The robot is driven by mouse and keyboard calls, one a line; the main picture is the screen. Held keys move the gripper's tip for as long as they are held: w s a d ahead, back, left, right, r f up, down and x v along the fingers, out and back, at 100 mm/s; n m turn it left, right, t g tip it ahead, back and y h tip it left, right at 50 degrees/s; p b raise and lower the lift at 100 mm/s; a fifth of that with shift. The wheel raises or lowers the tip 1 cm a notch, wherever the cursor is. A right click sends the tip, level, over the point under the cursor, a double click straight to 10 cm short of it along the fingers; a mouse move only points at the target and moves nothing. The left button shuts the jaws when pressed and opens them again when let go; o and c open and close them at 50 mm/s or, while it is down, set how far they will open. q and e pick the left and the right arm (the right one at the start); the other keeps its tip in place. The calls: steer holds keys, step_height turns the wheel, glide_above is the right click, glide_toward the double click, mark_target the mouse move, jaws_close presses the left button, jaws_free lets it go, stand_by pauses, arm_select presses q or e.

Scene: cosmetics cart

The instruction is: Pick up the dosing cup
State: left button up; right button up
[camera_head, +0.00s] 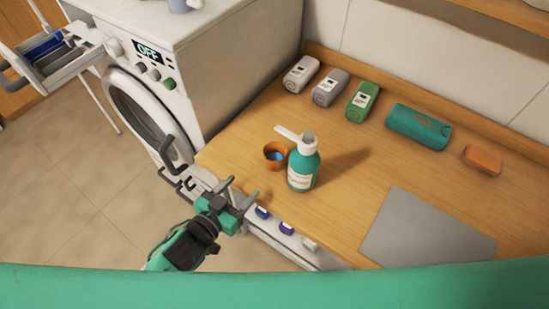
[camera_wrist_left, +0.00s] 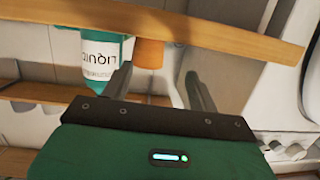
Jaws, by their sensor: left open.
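The dosing cup, a small orange-brown cup (camera_head: 274,156) with something blue inside, stands on the wooden counter just left of a teal pump bottle (camera_head: 302,165) with a white pump. In the left wrist view the cup (camera_wrist_left: 149,52) shows beyond my fingertips, beside the bottle (camera_wrist_left: 95,58). The bottle's label appears upside down there. My left gripper (camera_head: 242,190) is open and empty at the counter's front edge. It is apart from the cup, to its lower left in the head view. My right gripper is not in view.
A washing machine (camera_head: 205,70) stands left of the counter (camera_head: 240,135). Grey and green containers (camera_head: 363,101), a teal case (camera_head: 418,127) and an orange block (camera_head: 482,160) line the back. A grey mat (camera_head: 425,230) lies at the right front. The bottle stands close to the cup.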

mark_target(268, 165)
arm_select(q)
steer(key=shift+d+r+m+h, duration=0.1)
steer(key=shift+d+m+h, duration=0.2)
steer(key=shift+d+h, duration=0.25)
steer(key=p+x, duration=0.2)
steer(key=x, duration=0.6)
steer(key=shift+w+d+p, duration=0.35)
steer(key=shift+p+x, duration=0.8)
steer(key=shift+x, duration=1.45)
steer(key=shift+s, duration=0.1)
steer(key=shift+c, duration=0.4)
steer(key=c, duration=0.6)
steer(key=shift+r, duration=0.1)
